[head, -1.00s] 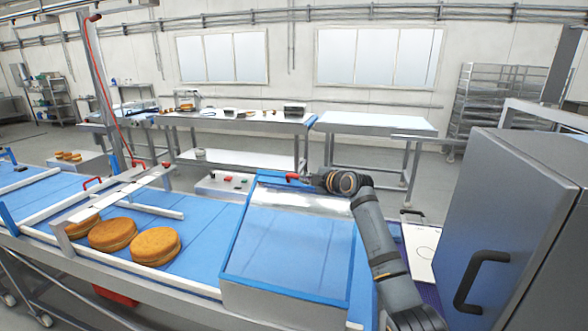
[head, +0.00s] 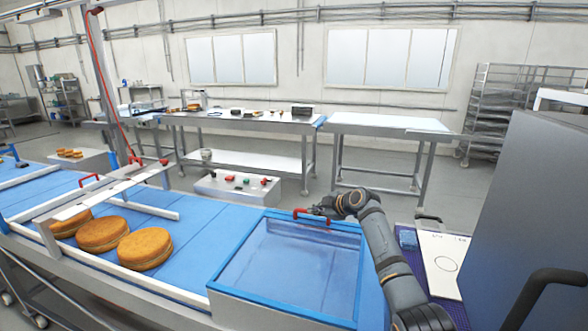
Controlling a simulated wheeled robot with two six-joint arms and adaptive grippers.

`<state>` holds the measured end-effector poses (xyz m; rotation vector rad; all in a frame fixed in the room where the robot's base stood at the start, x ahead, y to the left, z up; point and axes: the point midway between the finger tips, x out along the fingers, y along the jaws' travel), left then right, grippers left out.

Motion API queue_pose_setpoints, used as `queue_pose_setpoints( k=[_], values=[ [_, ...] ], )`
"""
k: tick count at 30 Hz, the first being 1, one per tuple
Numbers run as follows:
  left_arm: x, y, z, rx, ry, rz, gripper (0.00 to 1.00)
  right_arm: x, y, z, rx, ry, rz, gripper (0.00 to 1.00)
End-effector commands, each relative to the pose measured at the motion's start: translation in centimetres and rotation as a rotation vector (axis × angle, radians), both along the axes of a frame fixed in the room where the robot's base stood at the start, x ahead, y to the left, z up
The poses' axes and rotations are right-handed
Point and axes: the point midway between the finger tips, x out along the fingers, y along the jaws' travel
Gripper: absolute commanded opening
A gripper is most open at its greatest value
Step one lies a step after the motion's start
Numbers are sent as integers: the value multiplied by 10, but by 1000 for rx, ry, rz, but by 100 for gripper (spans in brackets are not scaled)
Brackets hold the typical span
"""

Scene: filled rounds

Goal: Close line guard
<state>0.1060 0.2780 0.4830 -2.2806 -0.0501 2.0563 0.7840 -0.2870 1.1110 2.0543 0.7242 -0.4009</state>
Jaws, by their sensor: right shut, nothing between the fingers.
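The line guard (head: 232,250) is a clear panel in a blue frame over the blue conveyor. It lies low and close to level on its metal-sided housing (head: 255,312). I cannot tell whether its frame touches the housing all round. A red handle (head: 298,215) stands on its far edge. My right gripper (head: 318,212) is at the right end of this handle, shut with nothing between its fingers. Whether it touches the handle is not clear. My left gripper is not in view.
Several round cakes (head: 145,248) lie on the conveyor (head: 190,240) left of the guard. A control box (head: 238,190) with coloured buttons stands behind it. A grey cabinet (head: 520,200) stands close on the right. A white sheet with a circle (head: 440,262) lies beside my right arm.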

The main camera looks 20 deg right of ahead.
Motion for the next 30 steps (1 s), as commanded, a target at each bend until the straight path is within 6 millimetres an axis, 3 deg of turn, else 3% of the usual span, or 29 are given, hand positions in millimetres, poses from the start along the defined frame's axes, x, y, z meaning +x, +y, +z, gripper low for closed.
queue_pose_setpoints(
  k=[15,17,24,30],
  values=[
    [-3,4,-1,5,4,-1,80,-2,-2,-4,-4,12,-2,0],
    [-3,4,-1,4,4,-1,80,-2,-2,3,-5,11,-2,0],
    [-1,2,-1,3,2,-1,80,-2,0,61,-4,-1,-1,0],
    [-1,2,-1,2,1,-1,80,-3,1,93,-4,-2,-1,0]
  ],
)
